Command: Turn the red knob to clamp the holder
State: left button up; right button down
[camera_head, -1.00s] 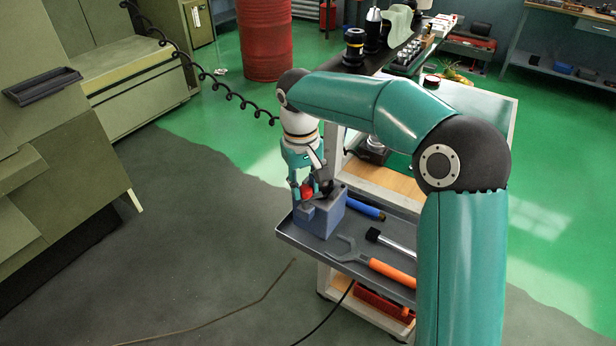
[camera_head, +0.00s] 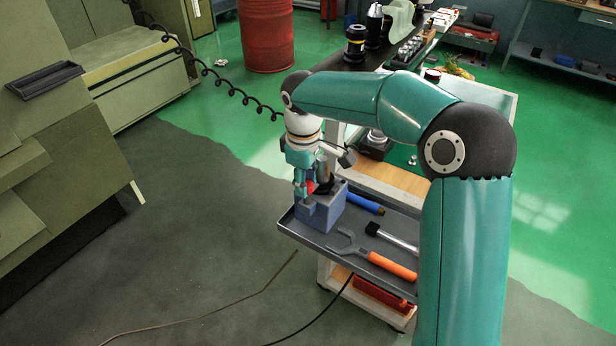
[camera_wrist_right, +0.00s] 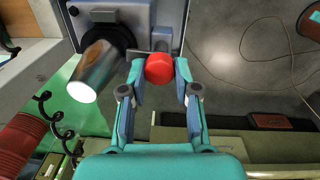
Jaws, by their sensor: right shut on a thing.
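The red knob (camera_head: 310,187) is on the side of the blue-grey clamping block (camera_head: 322,212), partly hidden by my fingers in the head view. In the right wrist view the knob (camera_wrist_right: 159,68) sits between my fingertips. My right gripper (camera_head: 304,187) points down and is shut on it; its fingers show on both sides in the wrist view. The holder (camera_wrist_right: 98,70), a shiny metal cylinder with a black collar, stands in the block right beside the gripper. My left gripper is not in view.
The block stands on a grey cart tray (camera_head: 312,244) with an orange-handled wrench (camera_head: 390,266), a black-and-silver tool (camera_head: 390,238) and a blue-handled tool (camera_head: 366,204). Black tool holders (camera_head: 355,42) stand on the cart's upper level. A coiled black cable (camera_head: 236,97) hangs behind the arm.

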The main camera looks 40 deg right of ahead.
jog(key=shift+s+d+f, duration=0.15)
jog(key=c, duration=0.8)
grip_release()
jog(key=shift+d, duration=0.1)
jog(key=shift+c, duration=0.2)
jog(key=shift+r, duration=0.25)
notch_tip(320, 180, up, 12)
jog(key=shift+a+f, duration=0.25)
jog(key=shift+a, duration=0.15)
